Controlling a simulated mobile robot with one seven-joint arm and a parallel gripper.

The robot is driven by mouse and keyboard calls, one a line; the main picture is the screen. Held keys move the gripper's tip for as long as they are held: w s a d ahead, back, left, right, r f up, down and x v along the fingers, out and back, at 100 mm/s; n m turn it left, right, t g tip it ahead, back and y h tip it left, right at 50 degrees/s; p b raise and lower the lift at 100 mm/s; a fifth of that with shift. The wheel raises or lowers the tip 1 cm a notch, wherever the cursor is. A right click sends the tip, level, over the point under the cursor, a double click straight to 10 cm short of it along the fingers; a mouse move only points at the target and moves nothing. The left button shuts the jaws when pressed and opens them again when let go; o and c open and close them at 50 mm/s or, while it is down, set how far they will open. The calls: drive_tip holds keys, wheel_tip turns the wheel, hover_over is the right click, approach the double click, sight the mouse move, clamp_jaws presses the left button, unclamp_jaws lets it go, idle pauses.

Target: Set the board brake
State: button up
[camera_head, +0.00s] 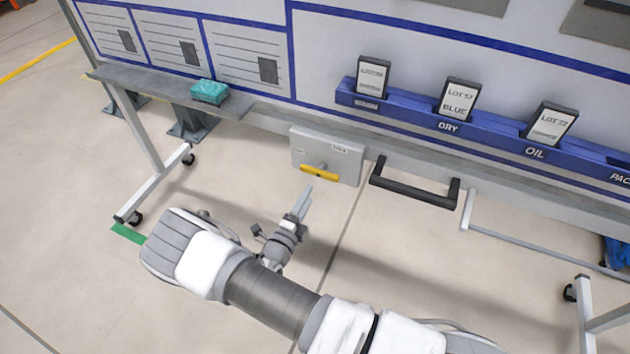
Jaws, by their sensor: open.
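The wheeled board (330,60) has a grey box (335,150) mounted under its lower edge. A yellow lever (318,174) lies nearly level across the box's lower front, on a small pivot. I take this lever to be the brake; the small label on the box is hard to read. My gripper (305,190) is open and empty, pointing up toward the lever. Its fingertips show just below and left of the lever's right end in the picture. I cannot tell whether they touch it.
A black handle (415,190) projects right of the box. A grey shelf (150,83) holds a teal sponge-like block (209,91). A blue rail (390,118) holds several lot cards. Castered legs (150,185) stand left and right. Green tape (128,233) marks the open floor.

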drive_tip(key=v, duration=0.8)
drive_tip(key=shift+p, duration=0.35)
drive_tip(key=shift+r, duration=0.1)
drive_tip(key=s+d+r+m+g+h, duration=0.1)
drive_tip(key=s+d+r+m+g, duration=0.1)
drive_tip(key=d+r+m+g, duration=0.95)
drive_tip(key=s+d+r+m+g+h, duration=0.15)
drive_tip(key=d+r+m+g, duration=0.4)
drive_tip(key=r+m, duration=1.1)
drive_tip(key=s+d+r+m+t+y, duration=0.35)
drive_tip(key=s+r+m, duration=0.25)
drive_tip(key=m, duration=0.5)
drive_tip(key=s+d+r+m+t+y, duration=0.2)
drive_tip(key=s+r+m+y, duration=0.4)
drive_tip(key=m, duration=0.5)
wheel_tip(320, 180, up, 15)
drive_tip(key=p, duration=1.4)
drive_tip(key=shift+s+f+h+p, duration=0.2)
drive_tip(key=shift+s+h+p, duration=0.1)
drive_tip(key=shift+s+h, duration=0.15)
